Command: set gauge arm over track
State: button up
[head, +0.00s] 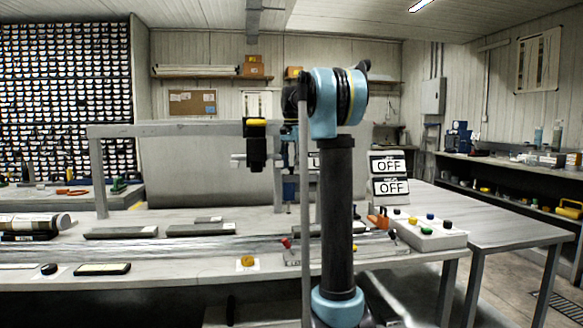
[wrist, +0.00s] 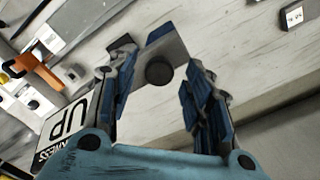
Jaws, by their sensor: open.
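A dark block with a yellow top (head: 256,150) hangs at the grey overhead frame (head: 180,130) in the head view; I cannot tell for sure whether it belongs to the gauge arm. The track (head: 190,247) looks like the long metallic strip along the bench. In the wrist view my gripper (wrist: 158,78) is open, its blue-padded fingers on either side of a dark round knob (wrist: 159,71) on a grey plate (wrist: 168,46). The fingers look apart from the knob; contact is unclear. In the head view my arm hides much of the gripper.
Flat grey trays (head: 121,232) lie behind the track. A side table (head: 500,233) is mostly bare.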

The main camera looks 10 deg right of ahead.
jog(key=shift+f, duration=0.15)
grip_shut()
